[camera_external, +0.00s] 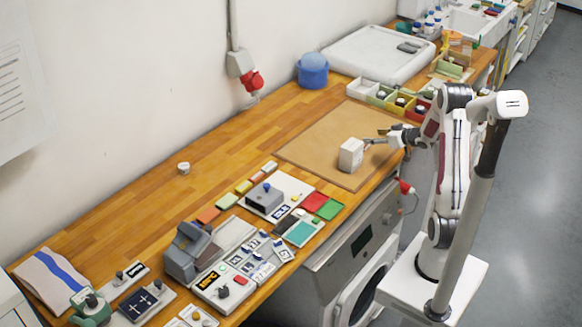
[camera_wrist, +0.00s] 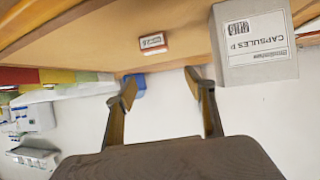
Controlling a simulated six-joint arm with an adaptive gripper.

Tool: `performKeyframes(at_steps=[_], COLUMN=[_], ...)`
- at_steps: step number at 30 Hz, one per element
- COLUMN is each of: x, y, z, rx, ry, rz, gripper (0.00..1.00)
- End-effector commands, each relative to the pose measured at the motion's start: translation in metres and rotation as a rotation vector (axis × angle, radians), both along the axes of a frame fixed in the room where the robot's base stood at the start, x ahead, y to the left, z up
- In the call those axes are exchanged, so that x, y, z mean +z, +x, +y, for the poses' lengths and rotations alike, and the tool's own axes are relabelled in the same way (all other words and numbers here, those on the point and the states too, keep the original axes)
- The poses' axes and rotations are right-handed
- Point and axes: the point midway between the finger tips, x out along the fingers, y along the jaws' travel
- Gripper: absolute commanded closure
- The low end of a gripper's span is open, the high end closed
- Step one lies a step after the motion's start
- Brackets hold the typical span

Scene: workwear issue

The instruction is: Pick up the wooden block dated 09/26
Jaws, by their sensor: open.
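A small reddish-brown block (camera_wrist: 152,43) with a white printed label shows in the wrist view, on a tan surface. Its print is too small to read for sure, so I cannot confirm the date 09/26. I cannot make it out in the external view. My gripper (camera_wrist: 160,78) is open, its two fingers apart with nothing between them. The block appears beyond the fingertips, apart from them. In the external view my gripper (camera_external: 374,141) is low over the tan mat (camera_external: 318,140), close to a white box (camera_external: 351,155).
The white box, labelled CAPSULES, stands right of the fingers in the wrist view (camera_wrist: 258,48). A row of small bins (camera_external: 380,96), a white tray (camera_external: 378,52) and a blue tub (camera_external: 312,72) stand behind the mat. Several devices crowd the bench's near end. The mat's left part is clear.

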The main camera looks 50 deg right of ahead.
Motion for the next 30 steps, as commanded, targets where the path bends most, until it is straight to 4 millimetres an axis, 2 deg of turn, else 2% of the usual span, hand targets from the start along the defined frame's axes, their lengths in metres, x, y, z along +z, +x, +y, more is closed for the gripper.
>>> performKeyframes(at_steps=[3, 9, 24, 30], x=[-0.017, -0.033, -0.037, -0.041], y=[-0.006, -0.013, -0.016, -0.006], z=[-0.007, -0.011, -0.011, -0.011], rx=[0.044, 0.108, 0.134, 0.135], ry=[0.01, 0.022, 0.026, 0.026], rz=[-0.028, -0.076, -0.096, -0.096], gripper=[0.46, 0.46, 0.46, 0.46])
